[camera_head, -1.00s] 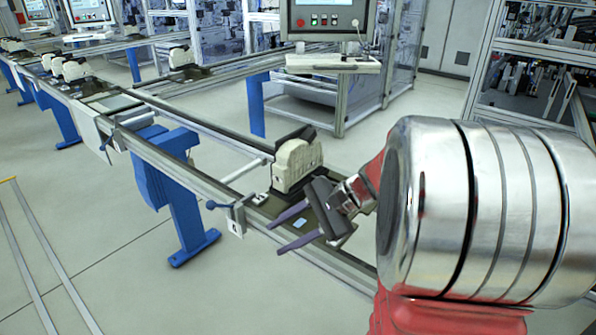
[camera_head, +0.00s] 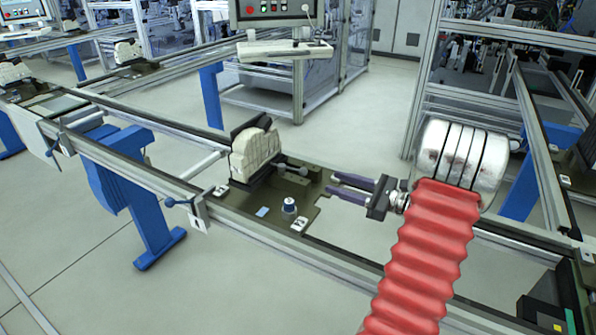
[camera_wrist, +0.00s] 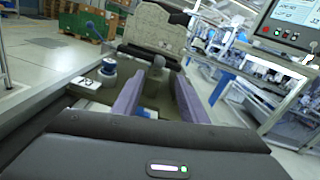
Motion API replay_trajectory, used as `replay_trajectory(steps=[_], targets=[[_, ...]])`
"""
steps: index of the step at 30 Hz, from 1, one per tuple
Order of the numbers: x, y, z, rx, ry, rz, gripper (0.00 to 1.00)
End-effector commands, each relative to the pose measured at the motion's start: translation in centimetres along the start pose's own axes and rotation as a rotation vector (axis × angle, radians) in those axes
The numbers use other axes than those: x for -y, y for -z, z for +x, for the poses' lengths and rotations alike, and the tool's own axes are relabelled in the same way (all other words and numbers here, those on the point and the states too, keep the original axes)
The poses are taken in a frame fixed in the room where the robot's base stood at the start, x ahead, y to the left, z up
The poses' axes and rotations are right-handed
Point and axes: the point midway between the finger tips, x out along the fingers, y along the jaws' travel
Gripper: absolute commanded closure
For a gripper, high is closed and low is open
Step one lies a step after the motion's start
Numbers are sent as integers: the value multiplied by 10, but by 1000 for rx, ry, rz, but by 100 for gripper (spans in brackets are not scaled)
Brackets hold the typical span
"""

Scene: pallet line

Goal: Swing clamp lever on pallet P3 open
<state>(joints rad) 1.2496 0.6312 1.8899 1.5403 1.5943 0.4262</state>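A dark pallet plate (camera_head: 325,186) lies on the conveyor; I cannot read whether it is P3. It carries a cream block (camera_head: 255,155) held in a dark fixture. A grey lever with a rounded end (camera_head: 290,167), seemingly the clamp lever, sticks out to the right from the block's foot. My gripper (camera_head: 331,184) is at the right end of the pallet, its two purple fingers apart and empty, pointing left toward the lever. In the wrist view a grey round knob (camera_wrist: 158,62) shows beyond and between the fingertips (camera_wrist: 158,85). The fingers appear clear of it.
A blue-topped round post (camera_head: 289,205) stands on the pallet's near side. A handle with a blue knob (camera_head: 180,203) sits on the near rail (camera_head: 235,230). An operator panel (camera_head: 285,12) stands behind the line. The conveyor right of the pallet is an open frame.

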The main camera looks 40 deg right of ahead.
Motion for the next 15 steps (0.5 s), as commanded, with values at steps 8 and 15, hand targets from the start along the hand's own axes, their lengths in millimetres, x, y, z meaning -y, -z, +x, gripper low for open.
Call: replay_trajectory(steps=[8,15], targets=[[0,0,1,0,-1,-1,61],[-1,-1,13,0,-3,-1,61]])
